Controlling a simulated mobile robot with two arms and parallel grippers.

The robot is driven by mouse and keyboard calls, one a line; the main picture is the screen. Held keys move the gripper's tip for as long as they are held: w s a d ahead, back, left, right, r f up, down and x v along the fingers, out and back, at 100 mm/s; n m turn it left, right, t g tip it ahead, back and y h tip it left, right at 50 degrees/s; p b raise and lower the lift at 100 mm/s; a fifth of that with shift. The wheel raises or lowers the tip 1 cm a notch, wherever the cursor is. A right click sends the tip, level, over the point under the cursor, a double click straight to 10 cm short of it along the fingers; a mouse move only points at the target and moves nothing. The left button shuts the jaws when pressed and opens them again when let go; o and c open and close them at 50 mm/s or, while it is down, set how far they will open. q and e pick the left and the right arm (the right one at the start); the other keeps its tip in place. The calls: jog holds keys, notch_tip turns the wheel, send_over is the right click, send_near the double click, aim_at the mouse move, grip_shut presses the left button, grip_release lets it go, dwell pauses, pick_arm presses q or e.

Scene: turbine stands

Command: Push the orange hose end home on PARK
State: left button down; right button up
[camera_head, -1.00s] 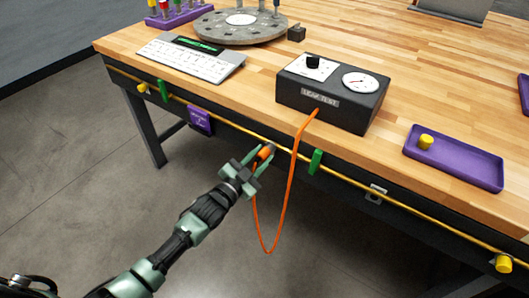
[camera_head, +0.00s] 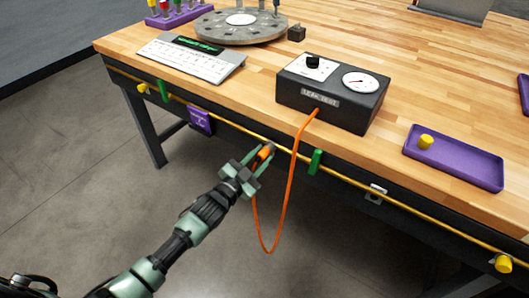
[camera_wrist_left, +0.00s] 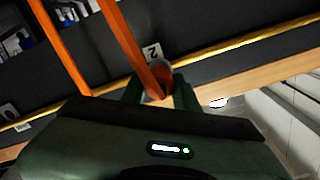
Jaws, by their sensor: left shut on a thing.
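My left gripper (camera_head: 258,164) is shut on the orange hose end (camera_head: 266,152), in front of the bench's front edge. In the left wrist view the hose end (camera_wrist_left: 158,82) sits between the two green fingers. The orange hose (camera_head: 289,190) hangs in a loop below the bench edge and runs up to the black LEAK TEST box (camera_head: 330,97). A label with a 2 (camera_wrist_left: 153,52) shows just beyond the fingers in the left wrist view. I cannot make out a PARK label, and the tip of the hose end is partly hidden. My right gripper is not in view.
A yellow rail (camera_head: 345,178) runs along the bench front, with green clips (camera_head: 315,162) on it. A purple tray (camera_head: 470,171) with a yellow cap (camera_head: 426,142) lies at the right. A keyboard-like device (camera_head: 190,62) lies at the left. The floor below is clear.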

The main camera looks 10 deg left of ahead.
aim_at(259, 158)
pick_arm(q)
jog(key=shift+s, duration=0.15)
dwell(0.5)
jog(key=shift+s+a+p, duration=0.25)
jog(key=shift+s+p, duration=0.15)
jog(key=shift+s, duration=0.05)
jog(key=shift+s+a+p, duration=0.2)
jog(key=shift+s+p, duration=0.15)
jog(key=shift+s, duration=0.25)
jog(key=shift+p+v, duration=0.35)
jog(key=shift+v, duration=0.5)
